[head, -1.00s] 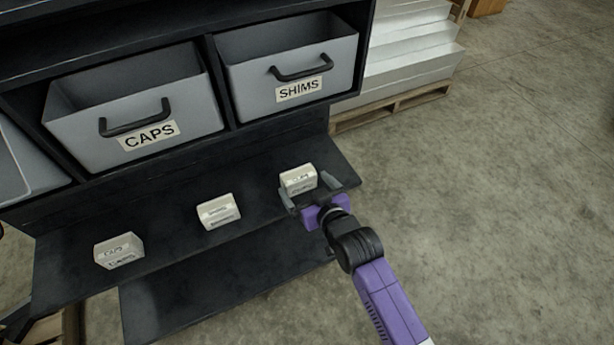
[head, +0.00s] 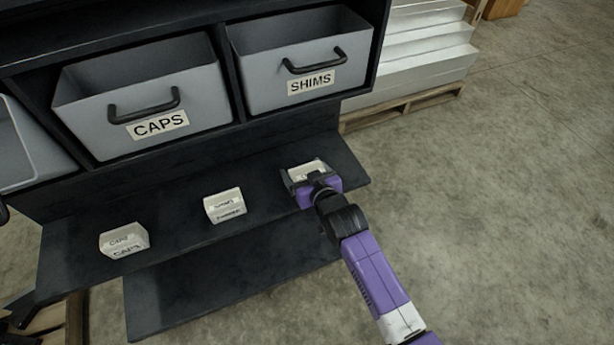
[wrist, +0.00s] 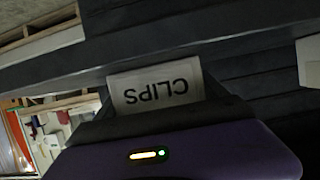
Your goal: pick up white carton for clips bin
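The white carton (head: 306,169) marked CLIPS sits at the right end of the dark lower shelf (head: 265,205). In the wrist view the carton (wrist: 156,84) shows its label upside down, between my two dark fingers. My gripper (head: 307,176) is around the carton, with a finger at each side; my purple wrist hides its near part. Whether the fingers press on it cannot be told. No clips bin label is readable; an unlabelled grey bin (head: 25,150) is cut off at the left edge.
Two other white cartons stand on the same shelf: one in the middle (head: 224,205) and one marked CAPS (head: 124,241) at left. Above are the grey CAPS bin (head: 90,105) and SHIMS bin (head: 265,85). A loaded pallet (head: 405,107) is behind right. The floor at right is clear.

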